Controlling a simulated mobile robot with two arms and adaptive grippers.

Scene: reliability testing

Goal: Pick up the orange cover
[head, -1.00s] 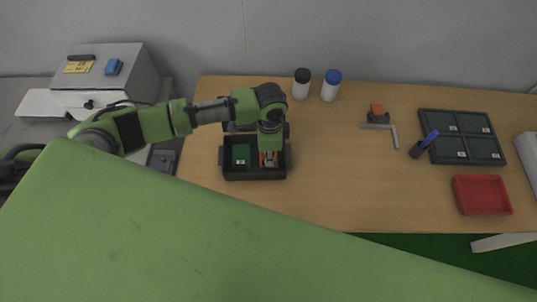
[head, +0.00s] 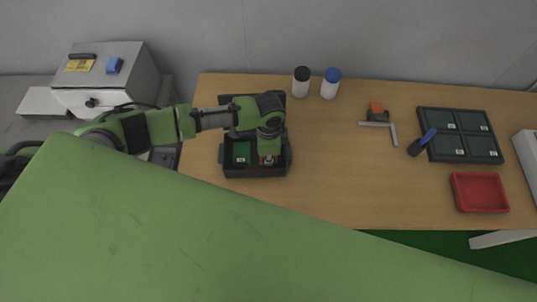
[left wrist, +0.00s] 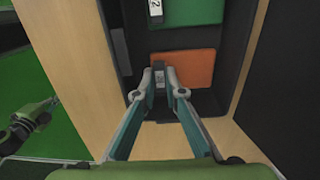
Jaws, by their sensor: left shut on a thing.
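The orange cover (left wrist: 185,70) lies in the dark box (left wrist: 240,50), beside a green cover (left wrist: 188,24), in the left wrist view. My left gripper (left wrist: 160,78) is shut on the orange cover at its near left edge, where a small labelled tab shows between the fingertips. In the head view my left gripper (head: 268,158) reaches down into the right part of the box (head: 254,171) and mostly hides the orange cover. The green cover (head: 241,153) lies in the left part.
A black-capped bottle (head: 301,83) and a blue-capped bottle (head: 330,84) stand behind the box. An orange-and-black device (head: 377,111), a dark compartment tray (head: 460,135), and a red tray (head: 480,192) are to the right. The table middle is clear.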

